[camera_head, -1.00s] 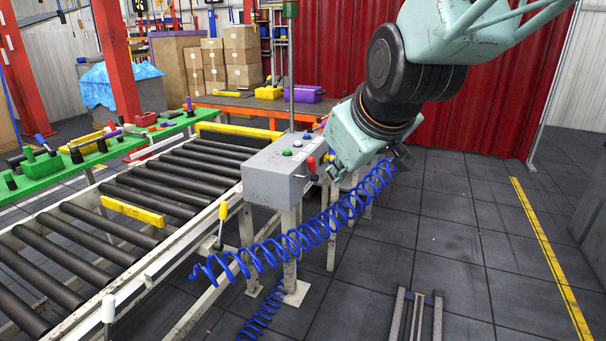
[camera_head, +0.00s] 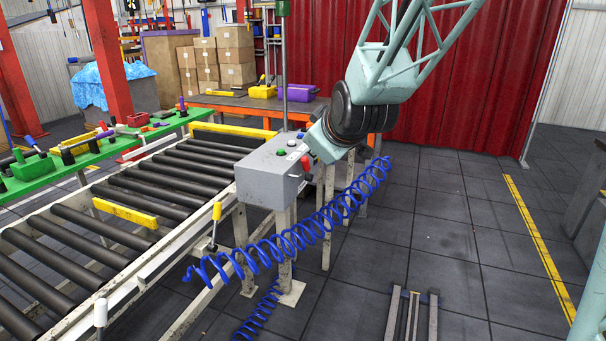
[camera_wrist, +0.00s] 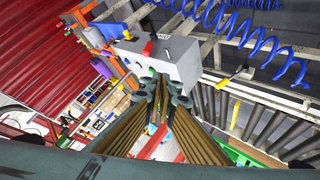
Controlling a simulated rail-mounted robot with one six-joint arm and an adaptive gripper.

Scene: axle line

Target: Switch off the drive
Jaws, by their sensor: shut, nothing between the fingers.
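The grey control box (camera_head: 262,182) stands on a post beside the roller conveyor. A green button (camera_head: 281,152) is on its top, and a red handle (camera_head: 305,163) is at its right side. In the wrist view the box (camera_wrist: 182,60) is just beyond the fingertips, with the red handle (camera_wrist: 147,48) at its upper left. My gripper (camera_wrist: 163,90) is shut and empty, pointing at the box. In the head view my wrist is close to the right of the box and the fingers are hard to make out. I cannot tell whether they touch it.
A blue coiled hose (camera_head: 330,220) hangs in front of the box and to its right. A yellow-handled lever (camera_head: 216,212) is at the conveyor edge. The roller conveyor (camera_head: 150,200) runs to the left. The floor at the right is mostly open.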

